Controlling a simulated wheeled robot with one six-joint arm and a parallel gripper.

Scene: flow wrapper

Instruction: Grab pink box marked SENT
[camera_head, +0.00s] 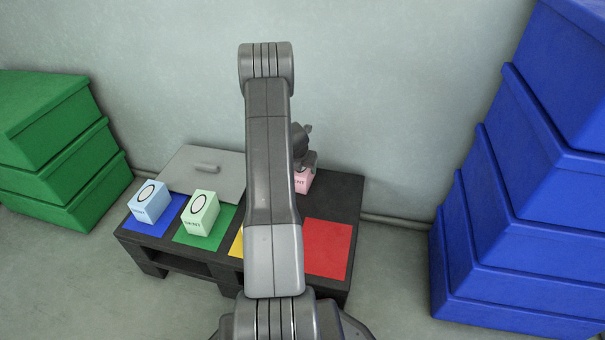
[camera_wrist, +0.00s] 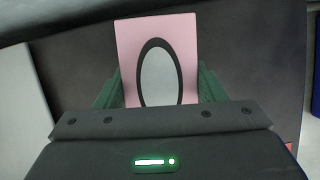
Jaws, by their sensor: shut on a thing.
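The pink box (camera_head: 304,181) is at the back of the dark table, partly hidden behind my arm in the head view. Dark lettering shows on its front, too small to read fully. In the wrist view the pink box (camera_wrist: 187,36) shows a pale oval with a black ring. My gripper (camera_wrist: 158,92) has a green finger on either side of the box and is shut on it. In the head view my gripper (camera_head: 305,162) is just above the box. I cannot tell whether the box touches the table.
A blue box (camera_head: 150,203) sits on a blue square and a green box (camera_head: 200,214) on a green square. A red square (camera_head: 328,248) is bare. Green crates (camera_head: 60,150) and blue crates (camera_head: 530,200) flank the table.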

